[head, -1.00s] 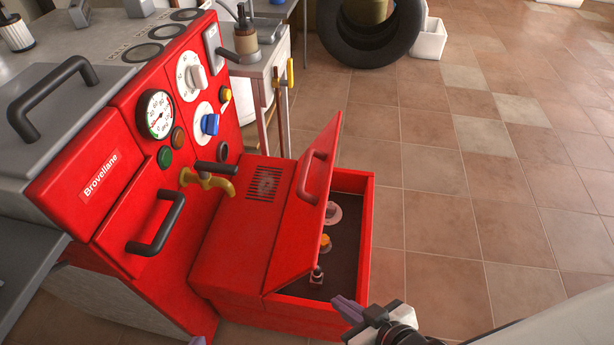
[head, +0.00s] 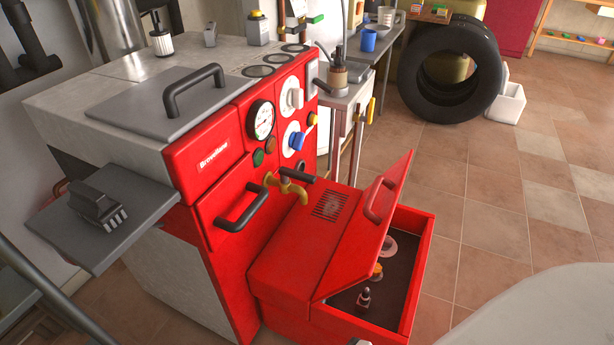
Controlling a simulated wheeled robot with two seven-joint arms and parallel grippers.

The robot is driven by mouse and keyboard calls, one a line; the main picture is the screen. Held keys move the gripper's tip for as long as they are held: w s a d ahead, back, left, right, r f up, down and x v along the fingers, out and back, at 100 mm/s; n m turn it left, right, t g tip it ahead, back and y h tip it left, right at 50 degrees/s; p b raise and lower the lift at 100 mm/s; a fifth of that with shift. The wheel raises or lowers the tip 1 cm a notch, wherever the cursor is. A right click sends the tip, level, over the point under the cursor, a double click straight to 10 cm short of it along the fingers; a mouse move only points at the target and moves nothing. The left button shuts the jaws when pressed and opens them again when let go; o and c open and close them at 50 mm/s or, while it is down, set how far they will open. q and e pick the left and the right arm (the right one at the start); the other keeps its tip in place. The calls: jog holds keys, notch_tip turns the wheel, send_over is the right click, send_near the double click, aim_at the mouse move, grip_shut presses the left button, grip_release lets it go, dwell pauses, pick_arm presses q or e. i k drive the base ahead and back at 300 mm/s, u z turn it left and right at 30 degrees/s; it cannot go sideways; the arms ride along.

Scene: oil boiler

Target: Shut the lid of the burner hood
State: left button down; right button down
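The red burner hood (head: 290,262) juts out from the front of the red boiler, low down. Its lid (head: 352,245) stands raised and tilted, hinged along the middle of the hood's top, with a red handle (head: 376,200) on its outer face. The right part of the hood is an open box with a dark inside (head: 400,280); a pale round fitting, an orange knob and a small bottle-like part show in it. Neither of my grippers is clearly in view. A pale, smooth shape at the bottom right is probably part of my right arm.
A side shelf (head: 135,190) holds a brush-like object (head: 98,207). A tyre (head: 452,75) stands behind; tiled floor (head: 490,215) right of the hood is clear.

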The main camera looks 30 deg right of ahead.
aim_at(354, 261)
jog(key=u, duration=0.1)
jog(key=k, duration=0.65)
jog(key=z, duration=0.95)
jog(key=i, duration=1)
